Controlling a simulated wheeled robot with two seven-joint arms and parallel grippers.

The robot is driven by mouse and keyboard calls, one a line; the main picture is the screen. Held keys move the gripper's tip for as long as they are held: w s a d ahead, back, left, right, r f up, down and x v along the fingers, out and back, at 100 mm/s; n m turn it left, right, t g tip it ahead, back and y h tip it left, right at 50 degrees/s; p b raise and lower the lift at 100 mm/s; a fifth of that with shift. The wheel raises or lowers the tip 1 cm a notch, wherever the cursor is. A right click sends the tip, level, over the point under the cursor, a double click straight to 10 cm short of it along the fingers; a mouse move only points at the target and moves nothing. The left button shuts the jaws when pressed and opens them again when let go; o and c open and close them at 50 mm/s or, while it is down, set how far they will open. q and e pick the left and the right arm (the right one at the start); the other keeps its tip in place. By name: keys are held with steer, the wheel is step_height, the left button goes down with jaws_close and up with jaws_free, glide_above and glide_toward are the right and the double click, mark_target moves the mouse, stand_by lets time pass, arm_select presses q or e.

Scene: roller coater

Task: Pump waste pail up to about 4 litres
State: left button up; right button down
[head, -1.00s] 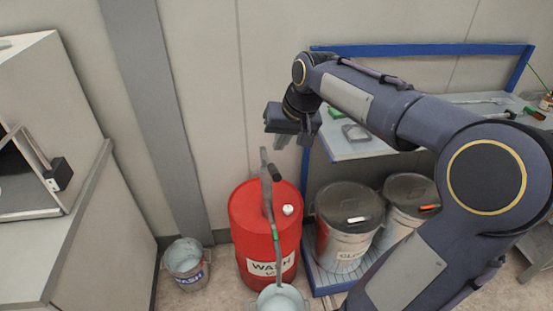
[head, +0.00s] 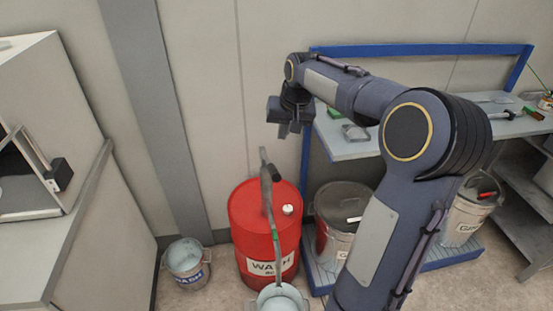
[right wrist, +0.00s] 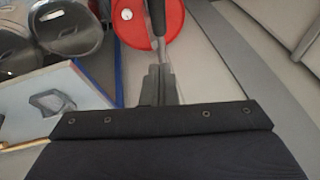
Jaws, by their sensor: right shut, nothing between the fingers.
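The red drum (head: 240,212) stands on the floor against the wall, with a white label reading WASH. A grey hand pump (head: 265,185) with a black grip (head: 275,172) rises from its top. A hose with a green band (head: 275,238) leads down to a pail (head: 280,297) in front of the drum, cut off by the bottom edge. Its level cannot be read. My right gripper (head: 290,132) is shut and empty, above and slightly right of the pump, apart from it. In the right wrist view its fingers (right wrist: 160,84) show below the drum (right wrist: 130,22). My left gripper is not in view.
Another pail (head: 187,264) with a blue label stands left of the drum. A blue-framed bench (head: 350,150) stands right, with lidded cans (head: 342,205) on a low rack (head: 325,280) beneath it. A counter (head: 70,235) is at the left.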

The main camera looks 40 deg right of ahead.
steer(key=p, duration=0.1)
glide_above(274, 167)
steer(key=d, duration=0.1)
step_height(274, 167, down, 7)
steer(key=shift+s+a+f+p, duration=0.2)
steer(key=shift+s+f, duration=0.1)
steer(key=shift+f, duration=0.2)
steer(key=shift+s+a+f+p, duration=0.2)
steer(key=shift+s+f, duration=0.1)
steer(key=shift+f, duration=0.15)
steer(key=shift+s+a+f, duration=0.15)
steer(key=shift+a+f, duration=0.1)
steer(key=shift+f, duration=0.3)
